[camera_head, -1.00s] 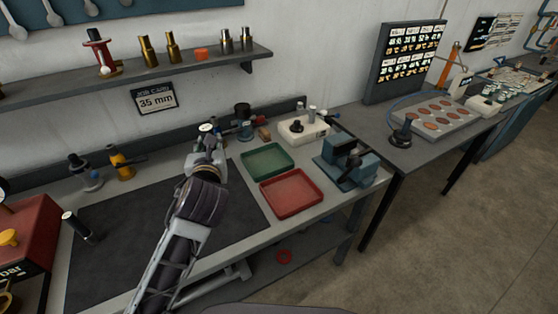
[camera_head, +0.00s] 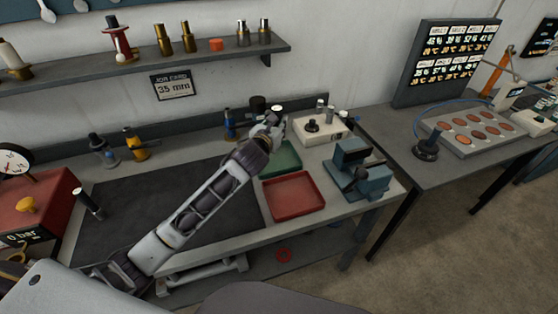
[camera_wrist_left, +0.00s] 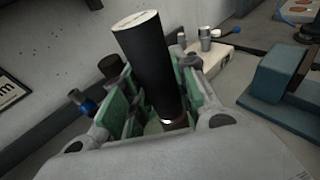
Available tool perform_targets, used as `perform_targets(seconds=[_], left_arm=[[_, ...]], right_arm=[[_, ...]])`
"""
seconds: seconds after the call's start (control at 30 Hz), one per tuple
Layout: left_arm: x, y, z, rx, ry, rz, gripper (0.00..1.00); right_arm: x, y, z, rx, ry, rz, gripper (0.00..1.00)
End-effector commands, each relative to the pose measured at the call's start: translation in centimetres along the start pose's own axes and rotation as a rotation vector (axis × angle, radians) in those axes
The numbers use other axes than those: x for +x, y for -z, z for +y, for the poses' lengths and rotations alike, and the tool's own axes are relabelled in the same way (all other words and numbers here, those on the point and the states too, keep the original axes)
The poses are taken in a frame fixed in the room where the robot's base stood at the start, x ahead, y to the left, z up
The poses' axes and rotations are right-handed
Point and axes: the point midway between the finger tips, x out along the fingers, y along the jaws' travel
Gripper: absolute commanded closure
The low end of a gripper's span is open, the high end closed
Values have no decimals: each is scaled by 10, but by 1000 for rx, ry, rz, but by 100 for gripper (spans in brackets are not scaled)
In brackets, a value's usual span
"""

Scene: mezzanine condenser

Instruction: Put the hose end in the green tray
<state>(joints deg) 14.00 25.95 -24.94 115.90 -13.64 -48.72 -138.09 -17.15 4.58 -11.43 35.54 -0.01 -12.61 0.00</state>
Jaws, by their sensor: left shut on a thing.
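The hose end (camera_wrist_left: 155,70), a black cylinder with a pale flat end, stands tilted between the fingers of my left gripper (camera_wrist_left: 150,115) in the left wrist view. In the head view my left gripper (camera_head: 272,122) is shut on it and held over the back left part of the green tray (camera_head: 292,172). My arm hides part of the tray, and the visible part of its floor looks empty. How high the hose end is above the tray I cannot tell. My right gripper is not in view.
An empty red tray (camera_head: 293,207) sits just in front of the green one. A blue vise (camera_head: 360,172) stands to the right, and a white box with knobs (camera_head: 318,129) behind. A dark mat (camera_head: 150,195) covers the bench's left part. A shelf (camera_head: 150,68) hangs above.

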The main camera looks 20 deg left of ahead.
Motion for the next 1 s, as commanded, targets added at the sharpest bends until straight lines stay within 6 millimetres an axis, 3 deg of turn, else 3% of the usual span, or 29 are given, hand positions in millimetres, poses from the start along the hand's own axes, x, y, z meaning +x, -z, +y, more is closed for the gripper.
perform_targets(seconds=[0.2,0.4,1.0], left_arm=[[31,21,6,19,76,1,100],[48,37,12,27,126,1,100],[55,45,16,30,147,-1,100]], right_arm=[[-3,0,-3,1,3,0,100],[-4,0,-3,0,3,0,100],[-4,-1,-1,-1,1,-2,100]])
